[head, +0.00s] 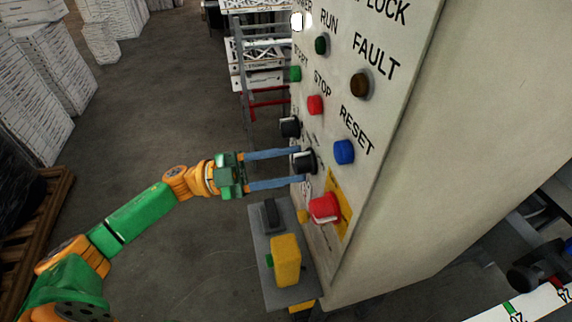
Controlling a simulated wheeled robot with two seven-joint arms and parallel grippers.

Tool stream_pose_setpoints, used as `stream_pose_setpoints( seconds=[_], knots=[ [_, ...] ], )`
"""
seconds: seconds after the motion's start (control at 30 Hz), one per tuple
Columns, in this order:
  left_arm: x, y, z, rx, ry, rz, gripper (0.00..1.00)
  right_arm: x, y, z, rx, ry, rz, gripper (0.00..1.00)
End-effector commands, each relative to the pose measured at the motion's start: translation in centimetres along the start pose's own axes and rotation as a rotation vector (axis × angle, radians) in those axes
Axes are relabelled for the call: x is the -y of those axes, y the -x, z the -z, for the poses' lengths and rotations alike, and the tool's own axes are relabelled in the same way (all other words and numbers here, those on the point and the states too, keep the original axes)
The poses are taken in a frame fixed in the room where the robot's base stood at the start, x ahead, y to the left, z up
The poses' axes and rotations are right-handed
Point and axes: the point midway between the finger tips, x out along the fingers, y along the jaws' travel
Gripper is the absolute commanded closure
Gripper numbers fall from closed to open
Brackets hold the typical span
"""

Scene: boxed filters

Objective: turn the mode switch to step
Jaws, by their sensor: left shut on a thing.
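The control panel (385,125) is a pale upright face on a tall cabinet. Two black rotary switches sit on its left part: an upper black switch (290,128) and a lower black switch (307,161). Their small labels are too oblique to read, so I cannot tell from lettering which is the mode switch. My left gripper (301,167) reaches in from the left with its two blue-grey fingers, one above and one below the lower switch, shut on it. The fingers partly cover it. My right gripper is not in view.
A blue RESET button (344,152) is just right of the gripped switch, and a red emergency knob (325,208) is below it. A red STOP button (315,105) is above. A grey box with a yellow block (286,261) stands below the fingers.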

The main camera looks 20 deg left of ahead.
Motion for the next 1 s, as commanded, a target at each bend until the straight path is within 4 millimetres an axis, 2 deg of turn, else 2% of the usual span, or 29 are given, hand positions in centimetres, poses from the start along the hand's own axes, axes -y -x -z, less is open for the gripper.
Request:
stream_pose_setpoints(
  seconds=[0.27,0.3,0.4,0.7,1.0],
  knots=[
    [0.0,0.0,0.0,0.001,0.001,-0.001,1.00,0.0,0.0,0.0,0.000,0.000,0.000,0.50],
    [0.0,0.0,0.0,0.001,0.001,-0.001,0.47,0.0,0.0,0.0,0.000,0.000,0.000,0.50],
    [0.0,0.0,0.0,0.001,0.001,0.000,0.24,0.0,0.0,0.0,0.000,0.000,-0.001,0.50],
    [-0.1,0.4,-0.1,0.002,0.002,0.000,0.24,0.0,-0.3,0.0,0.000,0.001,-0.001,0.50],
    [-0.3,6.2,-0.4,0.005,0.003,0.000,0.24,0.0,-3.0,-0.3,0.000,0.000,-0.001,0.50]
  ],
)
